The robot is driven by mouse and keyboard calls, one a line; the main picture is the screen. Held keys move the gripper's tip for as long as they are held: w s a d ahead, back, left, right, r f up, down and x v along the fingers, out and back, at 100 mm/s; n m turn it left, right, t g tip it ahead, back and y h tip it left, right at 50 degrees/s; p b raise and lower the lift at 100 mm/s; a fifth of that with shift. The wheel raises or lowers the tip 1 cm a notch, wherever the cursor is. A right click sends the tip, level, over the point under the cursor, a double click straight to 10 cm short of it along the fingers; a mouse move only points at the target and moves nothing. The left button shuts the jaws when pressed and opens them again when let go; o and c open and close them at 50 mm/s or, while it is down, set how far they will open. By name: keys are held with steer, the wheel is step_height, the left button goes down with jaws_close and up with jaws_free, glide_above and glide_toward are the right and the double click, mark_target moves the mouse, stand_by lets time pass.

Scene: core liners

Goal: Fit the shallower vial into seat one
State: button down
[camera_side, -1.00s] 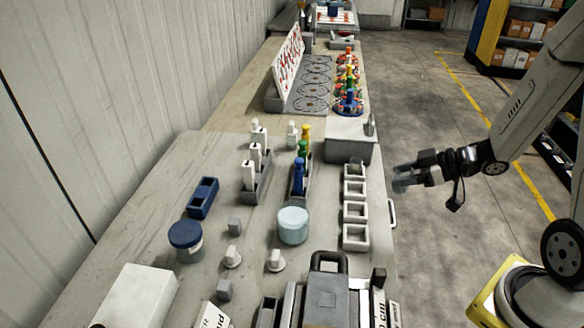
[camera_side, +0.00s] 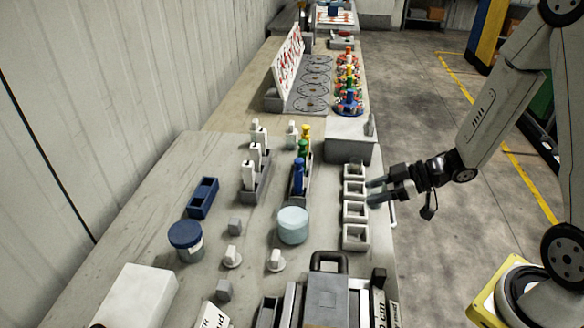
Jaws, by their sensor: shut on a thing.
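My gripper (camera_side: 376,191) is at the right edge of the bench, beside the row of square pale seats (camera_side: 355,237), pointing left. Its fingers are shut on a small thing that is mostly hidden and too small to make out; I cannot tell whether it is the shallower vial. The seats stand in a line running away from the camera, and the fingertips overlap the right side of the middle ones in this view. No number on the seats is readable, so I cannot tell which is seat one.
A pale blue round jar (camera_side: 293,225) and a blue-lidded jar (camera_side: 186,241) stand left of the seats. A rack of coloured bottles (camera_side: 298,178), white upright pieces (camera_side: 249,176) and a blue tray (camera_side: 203,198) are farther back. A grey box (camera_side: 348,148) stands behind the seats.

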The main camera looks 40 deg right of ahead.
mark_target(358, 227)
steer(key=shift+n+g+y, duration=0.4)
steer(key=shift+n, duration=0.2)
steer(key=shift+w+a+f, duration=0.1)
steer(key=shift+a+f, duration=0.45)
steer(key=shift+f, duration=0.4)
steer(key=shift+w+a+f, duration=0.1)
steer(key=shift+a+f, duration=0.5)
steer(key=shift+f, duration=0.4)
steer(key=shift+w+a+f, duration=0.1)
steer(key=shift+a+f, duration=0.45)
steer(key=shift+f, duration=0.4)
steer(key=shift+f, duration=0.15)
steer(key=shift+f, duration=1.85)
steer(key=shift+f, duration=0.15)
steer(key=shift+c, duration=0.6)
jaws_free()
